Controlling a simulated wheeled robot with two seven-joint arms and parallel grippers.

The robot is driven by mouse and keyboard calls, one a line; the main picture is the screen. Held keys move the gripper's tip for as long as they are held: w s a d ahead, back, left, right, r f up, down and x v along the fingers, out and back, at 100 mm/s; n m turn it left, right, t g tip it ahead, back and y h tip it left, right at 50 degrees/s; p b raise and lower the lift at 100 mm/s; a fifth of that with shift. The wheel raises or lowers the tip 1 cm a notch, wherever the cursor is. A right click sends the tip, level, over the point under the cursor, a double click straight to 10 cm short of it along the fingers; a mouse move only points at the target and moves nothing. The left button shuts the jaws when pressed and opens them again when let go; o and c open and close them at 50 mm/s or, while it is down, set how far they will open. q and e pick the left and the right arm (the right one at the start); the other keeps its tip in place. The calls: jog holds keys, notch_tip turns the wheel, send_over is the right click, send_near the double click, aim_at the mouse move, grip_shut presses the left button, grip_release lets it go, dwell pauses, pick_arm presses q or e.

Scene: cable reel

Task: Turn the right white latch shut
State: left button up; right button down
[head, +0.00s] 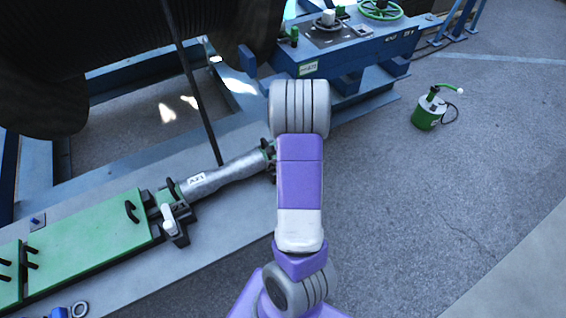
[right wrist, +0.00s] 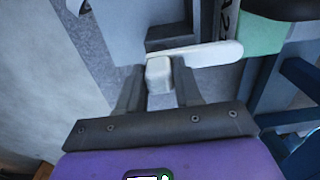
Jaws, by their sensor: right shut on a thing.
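In the right wrist view my right gripper (right wrist: 159,78) has its two dark fingers on either side of the block-like end of the right white latch (right wrist: 205,54), shut on it. The latch's long white lever extends to the right, across the picture, beside a green part (right wrist: 263,35). In the head view my right arm covers that latch and the gripper. The other white latch (head: 169,222) shows in the head view at the left end of the grey cable piece (head: 225,175), clear of my arm. My left gripper is not in view.
A green plate (head: 85,245) with black handles lies at the left on the blue-grey frame (head: 235,215). A large dark reel (head: 110,40) stands behind. A blue console (head: 350,45) with a green handwheel (head: 381,8) is at the back. A green canister (head: 428,112) stands on open floor at right.

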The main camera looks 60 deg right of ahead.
dwell(0.3)
jog(key=c, duration=0.8)
grip_release()
jog(key=shift+c, duration=0.2)
jog(key=shift+r, duration=0.1)
notch_tip(320, 180, up, 8)
jog(key=p, duration=0.2)
jog(key=shift+f+p, duration=0.25)
jog(key=shift+p, duration=0.1)
